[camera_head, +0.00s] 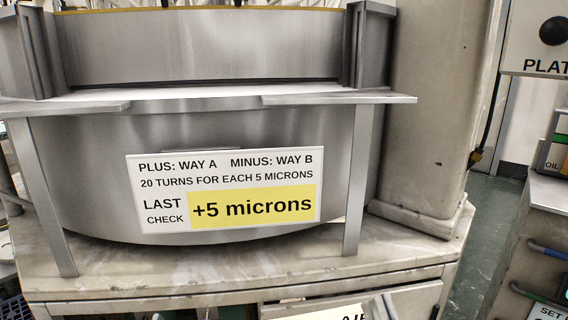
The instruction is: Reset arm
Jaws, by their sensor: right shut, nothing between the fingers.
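The task's own object is my arm. Only a small pale grey piece of my right gripper (381,306) seems to show at the bottom edge, in front of a partly covered white label. It is shut with nothing in it, and most of it is cut off by the frame. It is below the front edge of the stone-like bench top (300,270) and apart from the sign above. I do not see my left gripper.
A big round metal lapping machine (90,170) stands on the bench, with flat ledges on legs. Its sign (160,210) reads "LAST CHECK +5 microns". A beige column (430,100) stands to the right. A panel with a black knob (553,31) is at upper right. Green floor (480,230) shows between.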

